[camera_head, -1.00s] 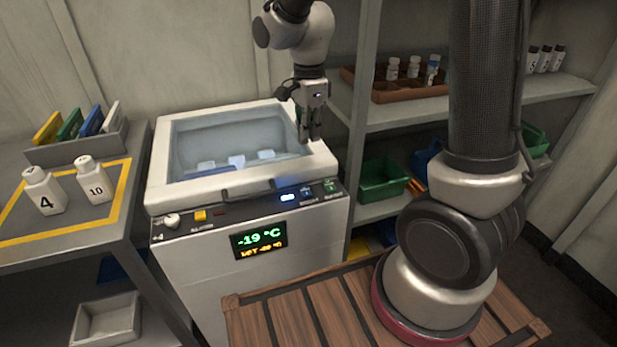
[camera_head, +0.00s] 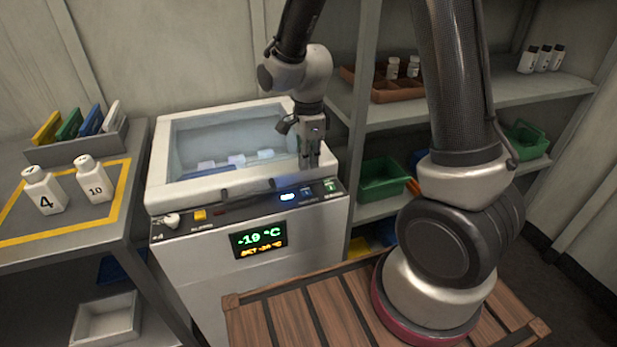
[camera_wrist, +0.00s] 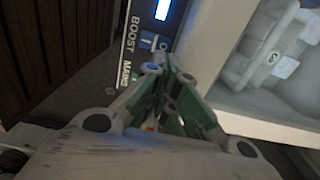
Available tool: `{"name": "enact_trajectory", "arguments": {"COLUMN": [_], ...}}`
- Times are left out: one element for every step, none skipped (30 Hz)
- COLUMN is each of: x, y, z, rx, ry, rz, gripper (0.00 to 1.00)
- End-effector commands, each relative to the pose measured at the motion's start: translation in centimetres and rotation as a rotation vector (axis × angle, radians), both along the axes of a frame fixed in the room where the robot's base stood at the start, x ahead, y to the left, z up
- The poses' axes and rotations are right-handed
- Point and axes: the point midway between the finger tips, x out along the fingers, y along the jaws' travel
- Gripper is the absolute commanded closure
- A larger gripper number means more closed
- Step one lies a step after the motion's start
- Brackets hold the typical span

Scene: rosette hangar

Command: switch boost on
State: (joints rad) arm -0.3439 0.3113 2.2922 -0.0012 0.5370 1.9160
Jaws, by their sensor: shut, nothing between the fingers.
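The white chest freezer (camera_head: 185,262) stands in the middle of the head view with a dark control strip along its front top edge. The boost switch (camera_head: 307,192) is a small blue rocker on that strip, between a lit blue lamp (camera_head: 287,197) and the green mains switch (camera_head: 330,186). In the wrist view, the boost switch (camera_wrist: 147,40) shows beside the BOOST label, just beyond my fingers; its position is unclear. My gripper (camera_head: 309,166) is shut and empty, pointing down over the freezer's front right rim, above and behind the switch. The wrist view shows its fingers (camera_wrist: 165,73) partly hiding the mains area.
A knob (camera_head: 171,220) and yellow button (camera_head: 200,215) sit at the strip's left. A display (camera_head: 259,240) shows green and amber readings. The freezer's clear lid (camera_head: 225,135) lies behind. Shelves (camera_head: 470,112) stand close on the right; a table with bottles (camera_head: 92,180) is left.

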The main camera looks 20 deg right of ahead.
Motion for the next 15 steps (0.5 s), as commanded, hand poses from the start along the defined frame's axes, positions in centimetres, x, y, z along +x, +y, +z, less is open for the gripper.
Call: {"name": "enact_trajectory", "arguments": {"x": [-0.1,-0.1,-0.1,-0.1,-0.1,-0.1,-0.1,-0.1,0.0,0.0,0.0,0.0,0.0,0.0,0.0], "y": [0.0,0.0,0.0,0.0,0.0,0.0,0.0,0.0,0.0,0.0,0.0,0.0,0.0,0.0,0.0], "z": [-1.1,-1.7,-2.4,-2.9,-3.4,-3.9,-4.3,-4.7,-5.0,-5.2,-5.4,-5.6,-5.7,-5.8,-5.8], "rx": [-0.002,-0.001,-0.002,-0.001,-0.001,-0.001,-0.001,-0.001,0.0,0.0,0.0,0.0,0.0,0.0,0.0], "ry": [0.004,0.004,0.004,0.003,0.004,0.003,0.003,0.003,0.001,0.001,0.001,0.001,0.001,0.0,-0.001], "rz": [0.0,0.0,0.0,0.0,0.0,0.0,0.0,0.0,0.0,0.0,0.0,0.0,0.0,0.0,0.0], "gripper": [1.0,1.0,1.0,1.0,1.0,1.0,1.0,1.0,1.0,1.0,1.0,1.0,1.0,1.0,1.0]}}
